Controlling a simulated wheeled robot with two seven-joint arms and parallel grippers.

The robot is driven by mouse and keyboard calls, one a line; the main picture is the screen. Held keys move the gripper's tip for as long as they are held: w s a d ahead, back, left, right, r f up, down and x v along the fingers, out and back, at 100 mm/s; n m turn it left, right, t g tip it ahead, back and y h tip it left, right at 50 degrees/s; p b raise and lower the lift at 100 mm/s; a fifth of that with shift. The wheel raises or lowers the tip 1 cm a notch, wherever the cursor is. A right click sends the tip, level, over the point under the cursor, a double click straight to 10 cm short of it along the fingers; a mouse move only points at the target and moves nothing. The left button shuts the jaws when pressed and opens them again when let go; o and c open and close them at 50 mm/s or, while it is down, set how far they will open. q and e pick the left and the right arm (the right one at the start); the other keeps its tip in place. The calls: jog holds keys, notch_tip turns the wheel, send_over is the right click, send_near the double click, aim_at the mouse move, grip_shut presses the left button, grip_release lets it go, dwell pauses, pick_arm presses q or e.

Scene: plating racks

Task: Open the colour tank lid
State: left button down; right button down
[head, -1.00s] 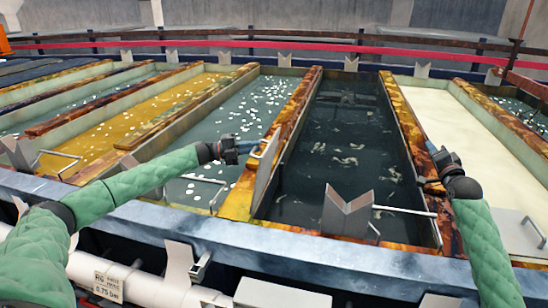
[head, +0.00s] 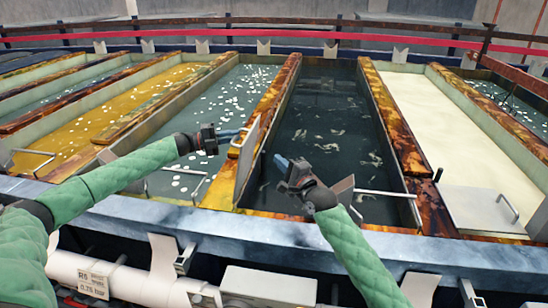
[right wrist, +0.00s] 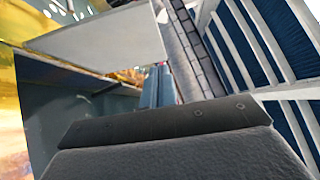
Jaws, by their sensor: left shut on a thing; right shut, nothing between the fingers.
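A grey lid panel (head: 246,168) stands up on edge, seen nearly edge-on, on the rusty divider at the left side of the dark tank (head: 325,110). My left gripper (head: 237,135) is shut on the lid's bar handle near its upper edge. My right gripper (head: 282,162) is shut and empty over the near part of the dark tank, just right of the lid and apart from it. In the right wrist view, my blue right fingers (right wrist: 157,88) show beyond the dark gripper body, and a flat pale panel fills the upper left.
A tank with white flakes (head: 235,105) lies left of the divider, with a yellow tank (head: 120,110) beyond it. A cream tank (head: 440,110) lies to the right, with a flat lid (head: 485,208) at its near end. A blue-grey rim (head: 300,232) runs along the front.

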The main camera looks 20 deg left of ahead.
aim_at(247, 140)
pick_arm(q)
jog(key=shift+f, duration=0.1)
pick_arm(e)
jog(key=shift+s+a+x, duration=0.25)
jog(key=shift+s+x, duration=0.15)
jog(key=shift+x, duration=1.45)
jog(key=shift+s+a+x, duration=0.2)
jog(key=shift+s+x, duration=0.15)
jog(key=shift+x, duration=1.55)
jog(key=shift+s+a+x, duration=0.25)
jog(key=shift+s+x, duration=0.15)
jog(key=shift+x, duration=1.45)
jog(key=shift+r, duration=0.2)
